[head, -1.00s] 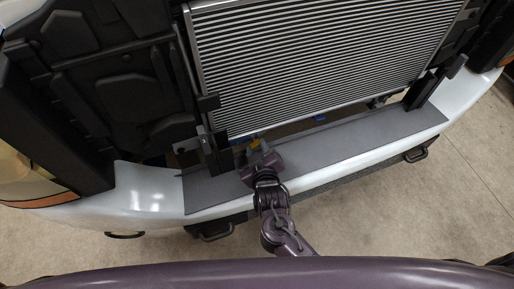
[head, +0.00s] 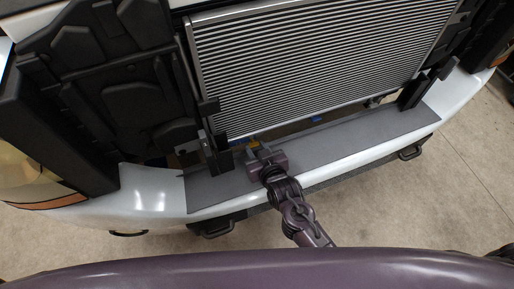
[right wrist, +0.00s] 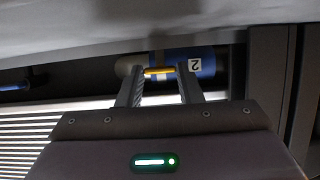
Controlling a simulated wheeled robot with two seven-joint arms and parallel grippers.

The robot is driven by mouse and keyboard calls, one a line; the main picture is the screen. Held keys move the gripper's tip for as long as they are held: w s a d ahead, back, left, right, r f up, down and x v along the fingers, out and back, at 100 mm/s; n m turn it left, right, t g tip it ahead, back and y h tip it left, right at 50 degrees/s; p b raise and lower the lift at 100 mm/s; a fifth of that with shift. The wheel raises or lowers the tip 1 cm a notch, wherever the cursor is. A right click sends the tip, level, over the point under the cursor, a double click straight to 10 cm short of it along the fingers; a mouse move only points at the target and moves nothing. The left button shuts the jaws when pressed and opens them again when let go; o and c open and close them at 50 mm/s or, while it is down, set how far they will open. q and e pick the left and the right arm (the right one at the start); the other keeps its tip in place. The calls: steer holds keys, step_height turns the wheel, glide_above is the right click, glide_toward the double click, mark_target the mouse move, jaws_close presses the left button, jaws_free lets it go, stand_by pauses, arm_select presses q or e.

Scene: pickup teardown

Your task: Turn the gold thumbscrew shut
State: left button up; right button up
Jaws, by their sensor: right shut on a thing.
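The gold thumbscrew (right wrist: 158,71) shows in the right wrist view as a small yellow bar between my fingertips. It sits in front of a pale and blue cylinder (right wrist: 207,62) marked "2". My right gripper (right wrist: 160,78) is shut on the thumbscrew, one finger at each end. In the head view my right gripper (head: 256,150) reaches over the grey bumper shelf to a yellow spot below the radiator's lower left corner. The fitting behind it is mostly hidden there. My left gripper is not in view.
The finned radiator (head: 320,60) stands just behind. A black bracket (head: 217,155) is close to the left of my right gripper. The grey shelf (head: 350,140) is bare to the right. A pale panel (right wrist: 120,30) crosses the top of the right wrist view.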

stand_by(0.3)
steer(key=o, duration=1)
steer(key=shift+v, duration=3.9)
steer(key=shift+d, duration=0.1)
